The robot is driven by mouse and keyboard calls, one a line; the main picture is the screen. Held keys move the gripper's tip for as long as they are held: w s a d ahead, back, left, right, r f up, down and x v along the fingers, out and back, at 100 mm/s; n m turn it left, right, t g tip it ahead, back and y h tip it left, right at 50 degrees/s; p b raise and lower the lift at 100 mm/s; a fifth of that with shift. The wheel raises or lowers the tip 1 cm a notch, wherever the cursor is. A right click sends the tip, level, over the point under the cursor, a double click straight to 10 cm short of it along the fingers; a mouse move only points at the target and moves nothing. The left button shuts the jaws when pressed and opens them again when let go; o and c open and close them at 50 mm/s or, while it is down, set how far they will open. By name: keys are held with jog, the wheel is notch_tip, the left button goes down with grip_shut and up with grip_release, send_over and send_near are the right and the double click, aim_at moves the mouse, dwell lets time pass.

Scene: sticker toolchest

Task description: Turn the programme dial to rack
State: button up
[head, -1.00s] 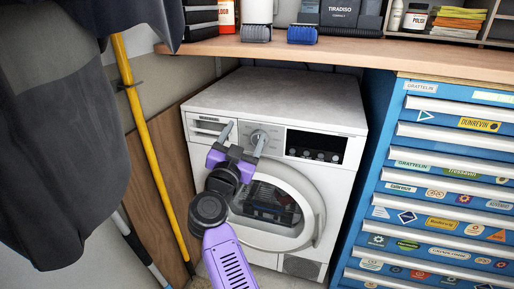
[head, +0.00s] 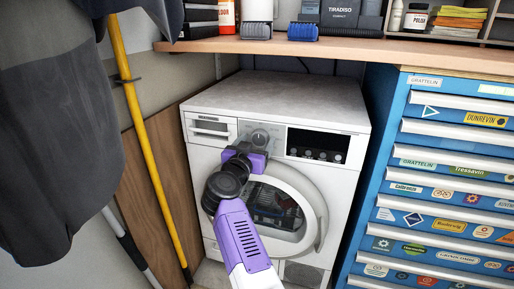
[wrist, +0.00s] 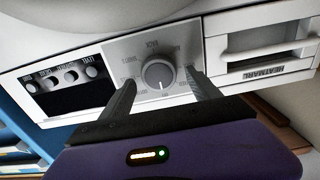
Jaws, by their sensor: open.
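The programme dial (head: 261,137) is a round grey knob on the white machine's (head: 300,95) front panel. In the wrist view the dial (wrist: 158,71) sits near the middle, ringed by small labels. A pale mark on its face points down in that picture. The word above the dial may be "rack", but it is too small to be sure. My gripper (wrist: 160,78) is open, with one dark finger on each side of the dial and a visible gap to it. In the head view my purple gripper (head: 246,153) is just below the dial, its fingers hard to make out.
A dark display with several small knobs (head: 317,146) is right of the dial. A drawer front (head: 209,127) is left of it, and the round door (head: 312,215) is below. A wooden worktop (head: 350,47) overhangs above. A blue tool chest (head: 395,150) stands close on the right.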

jog(key=shift+w+d, duration=0.1)
jog(key=shift+w, duration=0.2)
jog(key=c, duration=1.3)
jog(key=shift+r, duration=0.1)
jog(key=shift+c, duration=0.2)
